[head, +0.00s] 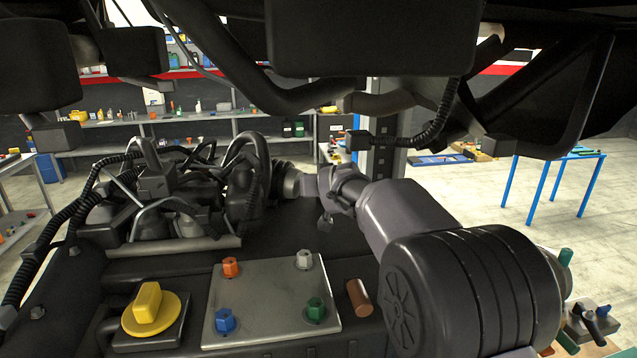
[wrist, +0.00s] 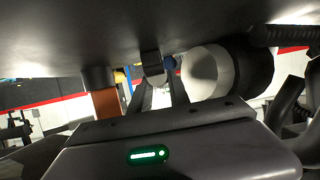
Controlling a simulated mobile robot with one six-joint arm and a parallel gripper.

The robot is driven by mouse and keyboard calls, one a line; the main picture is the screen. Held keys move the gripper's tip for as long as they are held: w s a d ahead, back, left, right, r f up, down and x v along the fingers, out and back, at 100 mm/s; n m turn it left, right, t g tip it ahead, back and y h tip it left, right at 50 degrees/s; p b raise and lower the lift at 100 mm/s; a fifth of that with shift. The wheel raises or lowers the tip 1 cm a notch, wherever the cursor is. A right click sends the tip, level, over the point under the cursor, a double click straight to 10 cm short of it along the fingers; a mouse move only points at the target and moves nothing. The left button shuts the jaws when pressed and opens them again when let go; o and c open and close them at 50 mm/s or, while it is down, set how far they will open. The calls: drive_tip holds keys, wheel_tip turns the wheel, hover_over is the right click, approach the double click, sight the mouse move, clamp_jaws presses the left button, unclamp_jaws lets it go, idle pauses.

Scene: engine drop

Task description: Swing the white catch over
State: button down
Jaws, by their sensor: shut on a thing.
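My gripper (head: 333,188) reaches in under the raised dark engine, near the middle of the head view. In the wrist view my gripper (wrist: 163,90) has its two fingers close together on a small dark grey piece (wrist: 152,66) under the dark body. A small blue knob (wrist: 169,62) is right beside that piece. I cannot make out a clearly white catch in either view. Just right of the fingers is a round part with a pale face (wrist: 203,72) and a dark rim. What the fingertips touch is too small to tell in the head view.
Below my arm a grey plate (head: 262,327) carries orange, white, blue and green bolts. A yellow knob (head: 150,308) and a brown peg (head: 359,298) flank it. Cables and hoses (head: 160,190) crowd the left. The engine (head: 375,38) hangs low overhead. An orange-brown post (wrist: 105,103) is left of the fingers.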

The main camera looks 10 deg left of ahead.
drive_tip(key=p, duration=0.3)
drive_tip(key=shift+r+g, duration=0.3)
drive_tip(key=shift+r, duration=0.05)
drive_tip(key=shift+w+p, duration=0.1)
drive_tip(key=shift+p, duration=0.95)
drive_tip(key=shift+f+g+h+p, duration=0.35)
drive_tip(key=shift+g+p, duration=0.15)
drive_tip(key=shift+p, duration=0.4)
drive_tip(key=shift+f, duration=0.3)
drive_tip(key=c, duration=1.4)
unclamp_jaws()
drive_tip(key=shift+o, duration=0.8)
drive_tip(key=shift+w+a, duration=0.1)
drive_tip(key=shift+w, duration=0.1)
drive_tip(key=shift+s, duration=0.1)
